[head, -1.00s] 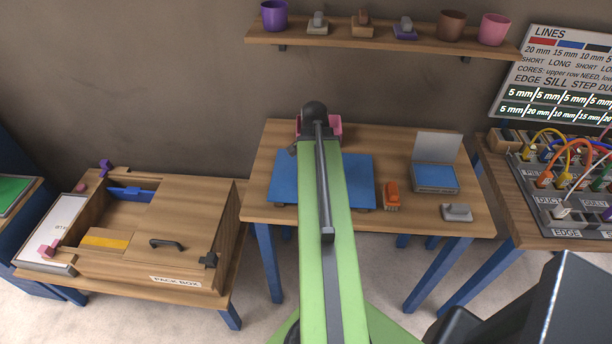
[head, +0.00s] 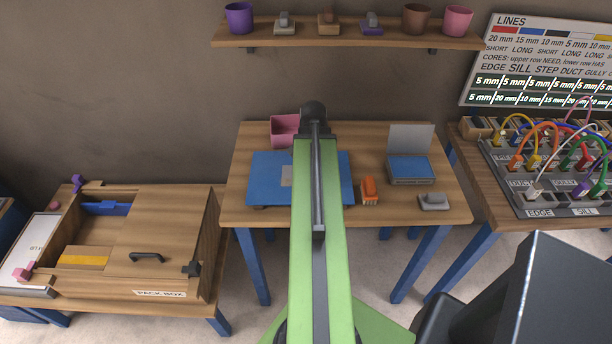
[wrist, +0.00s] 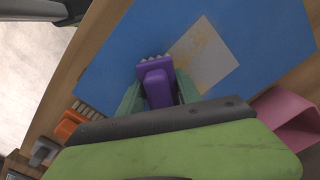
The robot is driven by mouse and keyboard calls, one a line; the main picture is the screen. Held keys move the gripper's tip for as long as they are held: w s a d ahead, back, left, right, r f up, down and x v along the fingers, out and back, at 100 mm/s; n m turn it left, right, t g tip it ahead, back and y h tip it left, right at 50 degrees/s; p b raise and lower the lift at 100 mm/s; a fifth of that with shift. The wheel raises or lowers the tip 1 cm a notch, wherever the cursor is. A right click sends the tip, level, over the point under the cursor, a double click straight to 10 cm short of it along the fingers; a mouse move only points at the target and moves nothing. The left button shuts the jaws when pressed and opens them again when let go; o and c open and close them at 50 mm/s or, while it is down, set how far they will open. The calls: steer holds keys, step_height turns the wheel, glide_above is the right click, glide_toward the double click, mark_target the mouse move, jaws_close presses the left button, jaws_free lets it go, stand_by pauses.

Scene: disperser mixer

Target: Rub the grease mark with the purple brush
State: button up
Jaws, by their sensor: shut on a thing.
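My gripper (wrist: 158,92) is shut on the purple brush (wrist: 154,76), with a green finger on each side of it. The brush's pale bristle tips point toward a light grey square plate (wrist: 228,68) on the blue mat (wrist: 120,60). A yellowish grease mark (wrist: 198,50) is smeared on the plate, just beyond the bristles. I cannot tell whether the bristles touch the plate. In the head view the plate (head: 287,176) shows at the left of my arm on the blue mat (head: 265,185). My arm hides the gripper and brush there.
A pink bin (head: 284,131) stands at the mat's back edge. An orange brush (head: 369,191), a grey block (head: 433,202) and a blue-topped box (head: 410,171) are on the table's right. A pack box (head: 160,235) stands left, a cable panel (head: 550,170) right.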

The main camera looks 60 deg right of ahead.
steer(key=shift+s+d+f, duration=0.1)
steer(key=shift+s+d, duration=0.45)
steer(key=shift+s, duration=0.25)
steer(key=shift+s+d, duration=0.55)
steer(key=shift+s, duration=0.2)
step_height(320, 180, up, 6)
steer(key=p, duration=0.5)
steer(key=shift+p, duration=0.35)
step_height(320, 180, up, 3)
steer(key=p, duration=0.3)
